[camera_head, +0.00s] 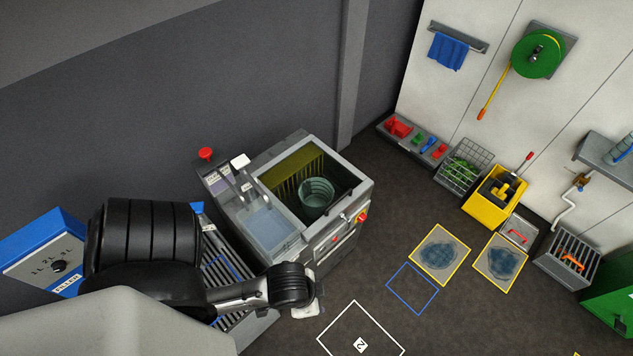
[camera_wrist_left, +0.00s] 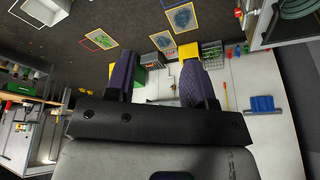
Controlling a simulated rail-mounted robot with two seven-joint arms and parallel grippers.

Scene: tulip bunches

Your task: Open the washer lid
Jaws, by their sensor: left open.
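The washer (camera_head: 340,230) is a grey box-shaped machine at the centre of the head view. Its chamber shows from above, with a greenish bucket (camera_head: 316,196) inside and yellow-olive strips (camera_head: 293,172) along the back left. I cannot tell a separate lid or whether a clear one covers the chamber. Part of the washer and bucket (camera_wrist_left: 298,8) also shows at the wrist view's top right. My left gripper (camera_wrist_left: 160,54) is open and empty, its dark fingers apart. In the head view my left arm ends in front of the washer, fingers mostly hidden. My right gripper is not in view.
A basin (camera_head: 268,228) adjoins the washer's left side, with a red knob (camera_head: 206,154) behind it. A blue-and-white filler box (camera_head: 50,258) stands at left. A yellow bucket (camera_head: 494,190) and wire basket (camera_head: 464,166) stand at right. Floor between washer and marked squares is clear.

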